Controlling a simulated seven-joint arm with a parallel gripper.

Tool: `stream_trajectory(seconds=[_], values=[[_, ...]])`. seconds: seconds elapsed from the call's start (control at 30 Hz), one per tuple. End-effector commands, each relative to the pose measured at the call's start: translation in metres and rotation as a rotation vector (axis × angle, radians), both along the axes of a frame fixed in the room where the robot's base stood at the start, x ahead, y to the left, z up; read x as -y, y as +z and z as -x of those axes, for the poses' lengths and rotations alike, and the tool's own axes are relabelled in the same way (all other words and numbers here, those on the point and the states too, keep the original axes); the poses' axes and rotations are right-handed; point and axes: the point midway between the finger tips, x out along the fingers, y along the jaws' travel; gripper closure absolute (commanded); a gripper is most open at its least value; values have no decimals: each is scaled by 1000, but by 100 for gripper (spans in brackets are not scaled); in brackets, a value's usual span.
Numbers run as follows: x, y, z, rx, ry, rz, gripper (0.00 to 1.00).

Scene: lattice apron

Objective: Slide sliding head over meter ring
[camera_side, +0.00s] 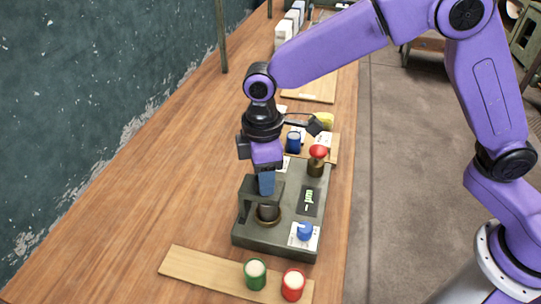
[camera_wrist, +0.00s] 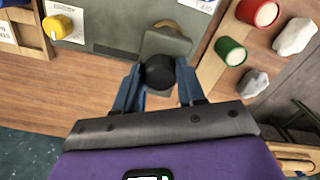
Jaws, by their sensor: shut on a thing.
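The grey-green sliding head (camera_side: 246,190) stands raised like a bracket on the left side of the meter box. The meter ring (camera_side: 268,214), dark with a brownish rim, sits on the box just in front of the head, and the head appears apart from it. My gripper (camera_side: 266,184) points down at the head with its blue fingers. In the wrist view the fingers (camera_wrist: 158,88) are on both sides of a round black knob (camera_wrist: 158,72) on the head (camera_wrist: 166,42), shut on it.
The box (camera_side: 277,237) also carries a red mushroom button (camera_side: 318,152), a small display (camera_side: 308,200) and a blue knob (camera_side: 304,231). A board with green (camera_side: 255,274) and red (camera_side: 293,284) cups lies in front. Bench at left is clear.

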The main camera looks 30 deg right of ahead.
Motion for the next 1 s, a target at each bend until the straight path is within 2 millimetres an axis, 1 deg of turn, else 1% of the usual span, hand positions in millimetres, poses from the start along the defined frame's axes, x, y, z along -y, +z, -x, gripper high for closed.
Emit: stream_trajectory(seconds=[0.03,0.1,0.4,0.43,0.47,0.5,0.83,0.93,1.0], values=[[-5,1,5,1,3,-4,100],[-8,1,8,1,2,-4,100],[-11,1,11,-1,2,-7,100],[-12,1,11,-1,2,-7,57],[-12,1,11,-1,3,-7,48],[-12,1,11,-1,3,-7,35],[-9,2,9,1,1,-4,35],[-10,9,8,2,1,-6,35],[-10,18,8,3,1,-6,35]])
